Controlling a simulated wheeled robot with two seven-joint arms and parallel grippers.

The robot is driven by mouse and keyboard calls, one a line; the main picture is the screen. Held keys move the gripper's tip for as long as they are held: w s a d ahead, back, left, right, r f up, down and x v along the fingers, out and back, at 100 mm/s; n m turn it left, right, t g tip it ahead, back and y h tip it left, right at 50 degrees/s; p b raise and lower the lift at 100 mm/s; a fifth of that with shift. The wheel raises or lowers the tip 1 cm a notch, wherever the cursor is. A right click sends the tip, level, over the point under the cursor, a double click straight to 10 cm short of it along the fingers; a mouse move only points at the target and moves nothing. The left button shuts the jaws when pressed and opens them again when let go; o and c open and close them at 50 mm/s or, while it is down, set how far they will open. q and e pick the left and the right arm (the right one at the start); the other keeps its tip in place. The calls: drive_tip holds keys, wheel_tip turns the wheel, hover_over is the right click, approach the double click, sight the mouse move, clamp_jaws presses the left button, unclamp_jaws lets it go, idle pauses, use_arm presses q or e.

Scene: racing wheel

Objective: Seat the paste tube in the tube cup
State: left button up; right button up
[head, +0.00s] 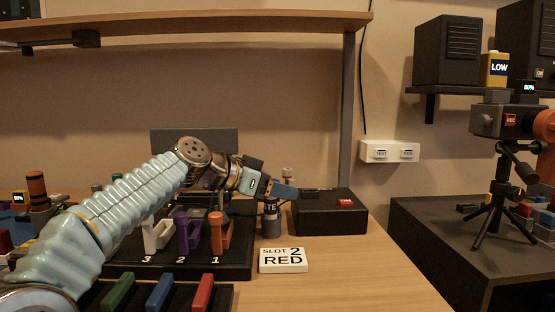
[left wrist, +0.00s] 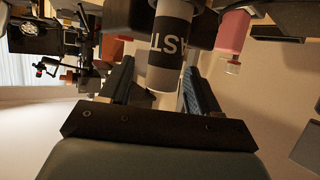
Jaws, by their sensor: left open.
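The paste tube (head: 271,222) is a grey cylinder with a dark lettered label. It stands upright on the table at the left end of a black box, partly hidden behind my left gripper (head: 284,190). In the left wrist view the tube (left wrist: 166,45) shows between the two fingers of my left gripper (left wrist: 160,72). The fingers are apart, with gaps beside the tube. I cannot make out the tube cup as a separate thing. My right gripper is not in view.
A black box (head: 330,213) with a red label stands right of the tube. A black rack (head: 235,262) with numbered coloured holders is at left. The table's front right is clear.

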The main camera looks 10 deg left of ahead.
use_arm(q)
drive_tip(key=s+d+r+p, duration=0.1)
drive_tip(key=s+d+r, duration=0.2)
drive_tip(key=s+r, duration=0.9)
drive_tip(key=shift+s+d+r, duration=0.35)
drive_tip(key=shift+s, duration=0.45)
